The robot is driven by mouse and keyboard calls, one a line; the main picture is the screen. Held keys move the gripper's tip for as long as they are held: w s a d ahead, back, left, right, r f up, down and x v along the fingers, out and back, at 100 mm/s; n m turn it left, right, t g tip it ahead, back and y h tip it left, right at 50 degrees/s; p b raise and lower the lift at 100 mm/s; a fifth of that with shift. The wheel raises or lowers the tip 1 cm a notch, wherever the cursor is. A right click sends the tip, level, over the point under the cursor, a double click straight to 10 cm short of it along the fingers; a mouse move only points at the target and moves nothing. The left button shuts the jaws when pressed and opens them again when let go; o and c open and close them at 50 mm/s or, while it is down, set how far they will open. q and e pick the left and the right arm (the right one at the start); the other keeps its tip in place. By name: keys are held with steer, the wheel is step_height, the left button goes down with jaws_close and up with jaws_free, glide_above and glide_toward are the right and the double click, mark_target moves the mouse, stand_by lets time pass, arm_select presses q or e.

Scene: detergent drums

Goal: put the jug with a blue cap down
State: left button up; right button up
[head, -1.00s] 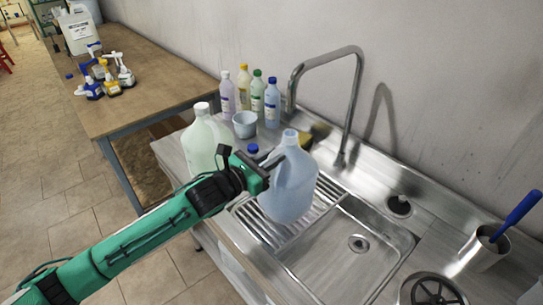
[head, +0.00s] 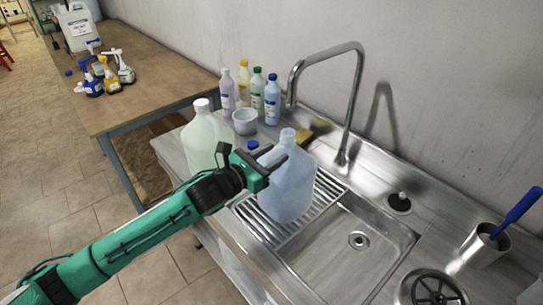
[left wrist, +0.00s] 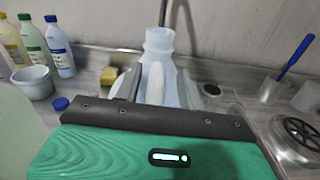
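The translucent pale blue jug (head: 289,190) stands upright on the ribbed drainer left of the sink bowl. Its neck shows no cap; it also shows in the left wrist view (left wrist: 160,42). A loose blue cap (head: 253,146) lies on the counter behind my gripper, and in the left wrist view it is at the left (left wrist: 60,103). My left gripper (head: 279,166) is at the jug's handle. Its fingers stand on either side of the handle and look apart from it, open. The jug hides parts of the fingertips. My right gripper is not in view.
A pale green jug (head: 206,140) stands close to the left, beside my arm. Several bottles (head: 257,95), a small tub (head: 244,122) and a sponge (head: 305,136) are behind. The tap (head: 354,95) rises behind the sink bowl (head: 345,255), which is empty. A steel cup (head: 485,247) holds a blue-handled brush.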

arm_select(q)
steer(key=b+v, duration=0.3)
steer(key=v, duration=0.9)
steer(key=shift+r, duration=0.3)
